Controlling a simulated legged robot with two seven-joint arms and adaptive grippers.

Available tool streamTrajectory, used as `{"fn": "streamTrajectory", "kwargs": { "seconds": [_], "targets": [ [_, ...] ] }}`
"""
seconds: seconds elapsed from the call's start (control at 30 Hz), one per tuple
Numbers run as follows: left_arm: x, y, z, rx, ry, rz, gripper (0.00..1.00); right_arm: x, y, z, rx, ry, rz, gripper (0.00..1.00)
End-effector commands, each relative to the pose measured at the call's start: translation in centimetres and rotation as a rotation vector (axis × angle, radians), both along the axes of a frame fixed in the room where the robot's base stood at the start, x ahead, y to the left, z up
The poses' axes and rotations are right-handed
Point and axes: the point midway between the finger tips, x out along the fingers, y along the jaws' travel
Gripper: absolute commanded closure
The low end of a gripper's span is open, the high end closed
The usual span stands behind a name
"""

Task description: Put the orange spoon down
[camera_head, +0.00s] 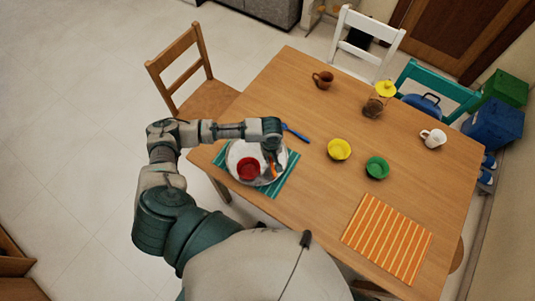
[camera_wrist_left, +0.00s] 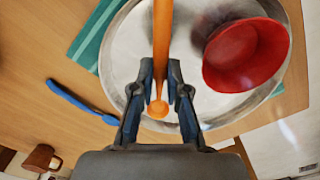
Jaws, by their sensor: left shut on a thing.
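My left gripper (camera_head: 271,153) reaches over the white plate (camera_head: 238,152) from the left in the head view. In the left wrist view the gripper (camera_wrist_left: 160,85) is shut on the orange spoon (camera_wrist_left: 162,35). The spoon's long handle runs up the picture from between the fingers, and its small round bowl end lies toward the wrist. Only a bit of the spoon (camera_head: 278,170) shows in the head view. It is over the plate; I cannot tell if it touches it. A red bowl (camera_head: 248,168) sits on the plate, beside the spoon. My right gripper is not in view.
The plate is on a teal striped placemat (camera_head: 283,183). A blue utensil (camera_head: 296,132) lies just beyond it. Yellow (camera_head: 339,149) and green bowls (camera_head: 377,167), a brown mug (camera_head: 323,79), a jar (camera_head: 374,106), a white cup (camera_head: 433,138) and an orange striped mat (camera_head: 387,239) are on the table.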

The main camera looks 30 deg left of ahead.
Motion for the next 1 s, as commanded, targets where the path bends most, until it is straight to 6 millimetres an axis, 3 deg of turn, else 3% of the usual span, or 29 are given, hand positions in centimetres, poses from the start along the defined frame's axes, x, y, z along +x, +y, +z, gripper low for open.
{"fn": "streamTrajectory", "kwargs": {
  "seconds": [0.3, 0.5, 0.73, 0.77, 0.83, 1.0],
  "targets": [
    [2.6, 2.4, -0.8, -0.002, 0.001, 0.003, 1.0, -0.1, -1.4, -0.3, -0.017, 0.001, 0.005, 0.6],
    [2.5, 2.3, -3.7, -0.003, 0.002, 0.0, 1.0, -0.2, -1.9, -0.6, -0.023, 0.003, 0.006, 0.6],
    [2.5, 2.2, -3.9, -0.004, -0.001, 0.0, 1.0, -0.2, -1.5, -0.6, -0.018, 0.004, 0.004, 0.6],
    [2.5, 2.2, -3.9, -0.004, -0.001, 0.0, 0.78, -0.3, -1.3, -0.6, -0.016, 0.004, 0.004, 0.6],
    [2.5, 2.2, -3.9, -0.003, 0.0, 0.0, 0.61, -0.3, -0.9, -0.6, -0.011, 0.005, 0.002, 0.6],
    [2.5, 2.1, -3.9, -0.002, -0.001, 0.0, 0.61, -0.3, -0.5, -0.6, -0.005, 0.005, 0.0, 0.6]
  ]
}}
